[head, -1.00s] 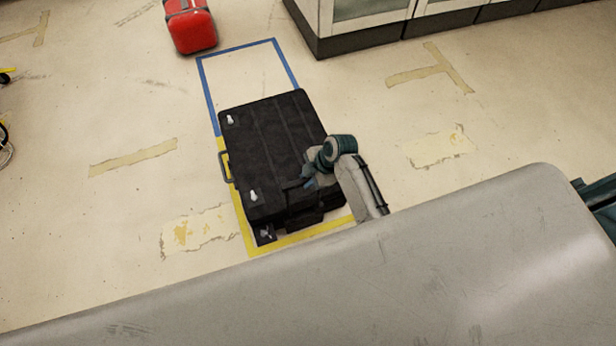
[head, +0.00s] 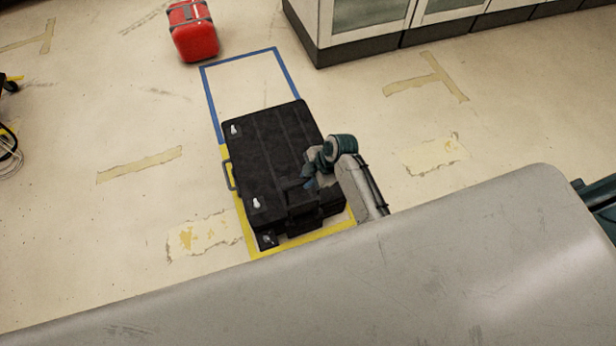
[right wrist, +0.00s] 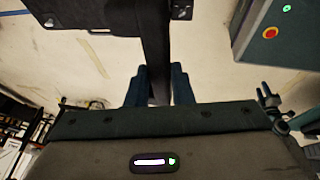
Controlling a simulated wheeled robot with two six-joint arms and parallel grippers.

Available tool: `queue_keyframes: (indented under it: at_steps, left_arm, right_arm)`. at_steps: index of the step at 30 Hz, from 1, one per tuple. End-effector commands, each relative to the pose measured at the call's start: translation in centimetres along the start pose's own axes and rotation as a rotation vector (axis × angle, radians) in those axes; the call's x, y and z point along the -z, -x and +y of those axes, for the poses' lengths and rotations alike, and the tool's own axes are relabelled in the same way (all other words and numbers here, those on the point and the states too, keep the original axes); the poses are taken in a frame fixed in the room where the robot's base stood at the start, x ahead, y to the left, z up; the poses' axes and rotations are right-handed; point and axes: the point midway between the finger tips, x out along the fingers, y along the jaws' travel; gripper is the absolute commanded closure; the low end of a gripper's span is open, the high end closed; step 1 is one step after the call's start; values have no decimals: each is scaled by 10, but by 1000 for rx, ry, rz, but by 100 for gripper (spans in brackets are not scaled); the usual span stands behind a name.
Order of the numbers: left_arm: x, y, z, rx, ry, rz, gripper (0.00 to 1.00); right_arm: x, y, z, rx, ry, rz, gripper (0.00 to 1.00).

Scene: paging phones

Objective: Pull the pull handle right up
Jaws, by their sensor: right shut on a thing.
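A large black case (head: 265,150) lies on the floor in the head view, across blue and yellow marking tape. My right gripper (head: 308,184) is at the case's lower right part, and its own wrist hides the fingertips' contact there. In the right wrist view the two teal fingers (right wrist: 157,88) are shut on a dark bar (right wrist: 155,40), which looks like the pull handle. The bar runs up the picture beside a dark part of the case (right wrist: 100,12). How far the handle is drawn out cannot be told.
A red case (head: 193,38) stands at the upper left. White cabinets (head: 360,25) with a dark base line the back.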

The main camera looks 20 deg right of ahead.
Motion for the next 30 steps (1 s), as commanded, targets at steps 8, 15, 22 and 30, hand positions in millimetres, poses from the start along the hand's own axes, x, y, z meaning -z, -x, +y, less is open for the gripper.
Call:
queue_keyframes:
  at_steps: [8, 15, 22, 30]
  left_arm:
    - [-1, 5, 0, -1, 0, -1, 64]
    - [0, 5, 0, -1, 1, -1, 64]
    - [0, 5, 0, -1, 1, 0, 64]
    - [0, 4, 0, -1, 1, 0, 64]
  right_arm:
    - [2, 6, 2, -3, 1, 0, 100]
    - [3, 6, 3, -5, 2, 1, 100]
    - [3, 6, 3, -4, 1, 1, 58]
    - [2, 6, 2, -2, 1, 0, 58]
